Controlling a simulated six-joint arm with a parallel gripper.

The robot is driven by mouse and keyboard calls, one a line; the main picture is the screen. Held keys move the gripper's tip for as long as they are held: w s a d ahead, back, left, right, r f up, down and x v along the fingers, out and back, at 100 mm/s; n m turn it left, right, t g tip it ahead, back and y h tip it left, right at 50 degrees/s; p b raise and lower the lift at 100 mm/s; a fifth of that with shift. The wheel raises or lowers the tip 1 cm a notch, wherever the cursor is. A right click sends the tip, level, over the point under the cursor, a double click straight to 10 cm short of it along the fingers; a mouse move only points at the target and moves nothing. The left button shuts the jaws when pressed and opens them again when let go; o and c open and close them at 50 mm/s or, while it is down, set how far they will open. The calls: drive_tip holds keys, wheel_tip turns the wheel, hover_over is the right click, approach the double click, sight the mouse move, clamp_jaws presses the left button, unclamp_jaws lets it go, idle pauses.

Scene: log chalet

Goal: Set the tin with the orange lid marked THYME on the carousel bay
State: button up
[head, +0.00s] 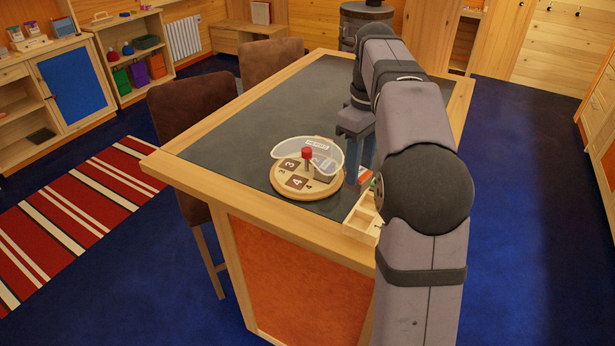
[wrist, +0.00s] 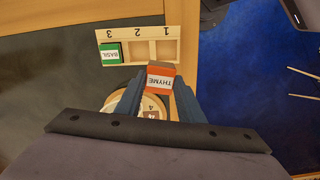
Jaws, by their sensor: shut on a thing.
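The THYME tin (wrist: 160,80), with an orange lid and a white label, is held between the fingers of my gripper (wrist: 158,92) in the wrist view. In the head view my gripper (head: 355,180) is at the right side of the carousel, and the tin is mostly hidden. The carousel (head: 279,190) is a round wooden turntable with numbered bays, a red knob (head: 307,153) and a clear partial cover (head: 290,148). Bays marked 3 and 4 show at its front. In the wrist view the carousel (wrist: 149,101) is partly hidden below the tin and fingers.
A wooden rack (wrist: 139,60) with three numbered compartments lies by the table's edge. A green BASIL tin (wrist: 110,54) sits in compartment 3; the other two look empty. The dark table top (head: 270,110) is clear behind the carousel. Brown chairs (head: 195,105) stand at the left.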

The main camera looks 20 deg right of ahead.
drive_tip(key=w+a+f+m+p, duration=0.2)
drive_tip(key=w+a+m+p, duration=0.3)
drive_tip(key=w+m+p, duration=0.1)
drive_tip(key=w+a+f+m+p, duration=0.2)
drive_tip(key=w+a+m+p, duration=0.3)
drive_tip(key=w+m, duration=0.4)
drive_tip(key=shift+w+f+p, duration=0.15)
drive_tip(key=shift+w+p, duration=0.2)
drive_tip(key=shift+p, duration=0.25)
drive_tip(key=shift+f, duration=0.1)
drive_tip(key=shift+f+p, duration=0.4)
drive_tip(key=shift+f, duration=1.95)
drive_tip(key=shift+f, duration=0.15)
drive_tip(key=o, duration=1.1)
drive_tip(key=shift+c, duration=0.2)
